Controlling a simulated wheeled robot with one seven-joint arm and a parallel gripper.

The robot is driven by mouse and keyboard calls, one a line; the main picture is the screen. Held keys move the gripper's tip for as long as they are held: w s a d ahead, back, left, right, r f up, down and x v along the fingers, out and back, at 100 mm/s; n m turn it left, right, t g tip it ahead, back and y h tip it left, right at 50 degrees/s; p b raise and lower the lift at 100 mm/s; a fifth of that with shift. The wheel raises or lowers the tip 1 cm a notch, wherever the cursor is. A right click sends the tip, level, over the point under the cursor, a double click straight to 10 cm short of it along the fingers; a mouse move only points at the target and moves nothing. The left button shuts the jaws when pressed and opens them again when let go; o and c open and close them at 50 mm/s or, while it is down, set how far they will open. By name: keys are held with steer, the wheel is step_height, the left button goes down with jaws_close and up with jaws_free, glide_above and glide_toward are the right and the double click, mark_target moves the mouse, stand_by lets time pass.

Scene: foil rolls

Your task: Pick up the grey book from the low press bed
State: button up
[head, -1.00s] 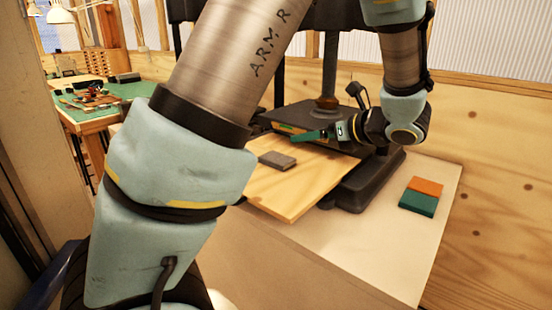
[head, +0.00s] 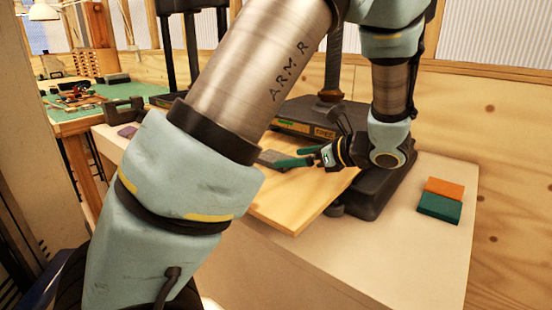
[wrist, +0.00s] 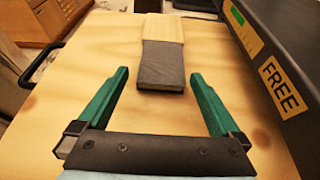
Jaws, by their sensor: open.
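The grey book (head: 270,157) lies flat on the pale wooden press bed (head: 300,205), partly hidden behind my arm in the head view. In the wrist view the grey book (wrist: 162,65) is near the middle, its near end facing me, with a pale wood-coloured stretch directly beyond it. My gripper (head: 288,157) has green fingers and is open beside the book. In the wrist view the gripper (wrist: 160,75) has one finger on each side of the book's near end, with gaps on both sides. It holds nothing.
The dark press head with a "FREE" label (wrist: 282,86) stands close to the right of my gripper in the wrist view. An orange block (head: 443,188) and a green block (head: 439,208) lie on the table at right. Bare table (head: 410,235) lies in front of them.

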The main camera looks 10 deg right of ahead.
mark_target(281, 159)
steer(key=x, duration=0.1)
steer(key=p+x, duration=0.2)
steer(key=x, duration=0.1)
steer(key=shift+w+a+r, duration=0.1)
steer(key=shift+w+r, duration=0.15)
steer(key=shift+r, duration=0.05)
steer(key=shift+w+a+f+p, duration=0.3)
steer(key=shift+w+f+p, duration=0.05)
steer(key=shift+w, duration=0.05)
steer(key=c, duration=1.2)
